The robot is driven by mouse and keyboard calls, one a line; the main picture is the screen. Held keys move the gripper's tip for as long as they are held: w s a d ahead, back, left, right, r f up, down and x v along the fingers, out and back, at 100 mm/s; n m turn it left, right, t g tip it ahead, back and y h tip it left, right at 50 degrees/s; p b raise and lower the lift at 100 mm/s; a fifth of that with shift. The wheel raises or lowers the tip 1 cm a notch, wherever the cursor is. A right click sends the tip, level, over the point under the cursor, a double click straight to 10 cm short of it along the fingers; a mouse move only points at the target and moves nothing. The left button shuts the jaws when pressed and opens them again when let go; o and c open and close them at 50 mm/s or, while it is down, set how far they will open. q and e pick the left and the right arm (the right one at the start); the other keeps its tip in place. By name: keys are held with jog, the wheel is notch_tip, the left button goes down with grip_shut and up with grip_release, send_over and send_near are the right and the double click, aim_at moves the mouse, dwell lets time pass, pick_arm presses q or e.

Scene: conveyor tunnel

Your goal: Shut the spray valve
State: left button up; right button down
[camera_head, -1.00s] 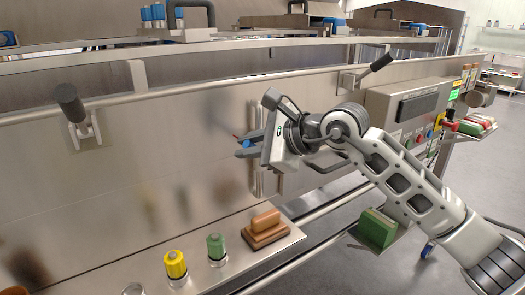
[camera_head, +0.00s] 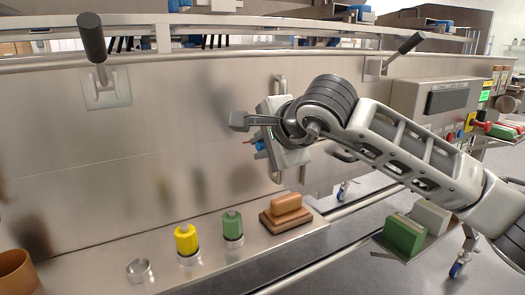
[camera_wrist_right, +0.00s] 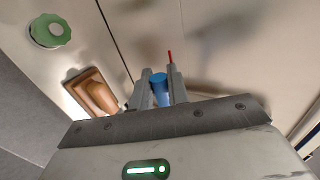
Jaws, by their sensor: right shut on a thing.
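My right gripper (camera_head: 262,145) is in front of the steel side panel (camera_head: 150,150), in the middle of the head view. In the right wrist view its fingers (camera_wrist_right: 160,88) are closed on a small blue cylinder (camera_wrist_right: 158,92). A thin red tip (camera_wrist_right: 170,57) shows beside it. The blue cylinder is mostly hidden by the gripper in the head view. A red handle on a yellow body (camera_head: 478,125), perhaps the spray valve, is at the far right beside the control box, well apart from my gripper. My left gripper is out of view.
Levers with black grips (camera_head: 92,38) (camera_head: 410,43) are on the panel. The shelf (camera_head: 210,268) bears a yellow-capped item (camera_head: 186,240), a green-capped item (camera_head: 232,226) and a brown block (camera_head: 286,210). A control box (camera_head: 440,98) and a green block (camera_head: 404,235) are at right.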

jog(key=shift+f, duration=0.15)
dwell(0.3)
jog(key=c, duration=1.4)
grip_release()
jog(key=b+v, duration=0.1)
jog(key=v, duration=1.5)
jog(key=shift+s+a+f, duration=0.1)
